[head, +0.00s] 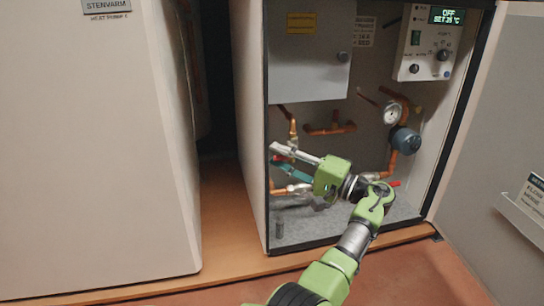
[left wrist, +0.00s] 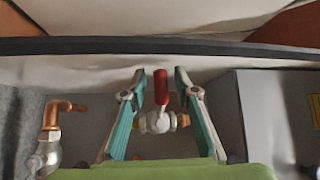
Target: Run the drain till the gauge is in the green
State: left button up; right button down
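The pressure gauge (head: 391,113) is a small round white dial on the copper pipes inside the open heat pump. Its needle and green zone are too small to read. My left gripper (head: 277,158) reaches into the lower left of the cabinet. In the left wrist view my left gripper (left wrist: 158,85) is open, with one finger on each side of a red lever (left wrist: 161,87). The lever points up the picture from a valve body (left wrist: 157,122) with brass ends. I cannot see clear contact with the lever. My right gripper is not in view.
A control panel (head: 430,42) reads OFF on its display. A blue-grey round part (head: 405,140) sits below the gauge. A grey box (head: 309,55) fills the upper left. The opened door (head: 500,130) stands at right. A copper elbow (left wrist: 58,112) is beside the left finger.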

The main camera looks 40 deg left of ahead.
pick_arm(q)
grip_shut()
dwell(0.3)
jog(key=n+h+p, duration=0.1)
jog(key=f+n+h+p, duration=0.1)
jog(key=n+h+p, duration=0.1)
jog(key=shift+w+d+f+p, duration=0.1)
jog(key=shift+p, duration=0.2)
jog(key=n+h+p, duration=0.1)
jog(key=f+t+h+p, duration=0.1)
jog(key=p, duration=0.1)
jog(key=shift+w+d+f+n, duration=0.2)
jog(key=shift+f+n, duration=0.05)
jog(key=shift+n, duration=0.15)
jog(key=shift+f, duration=0.1)
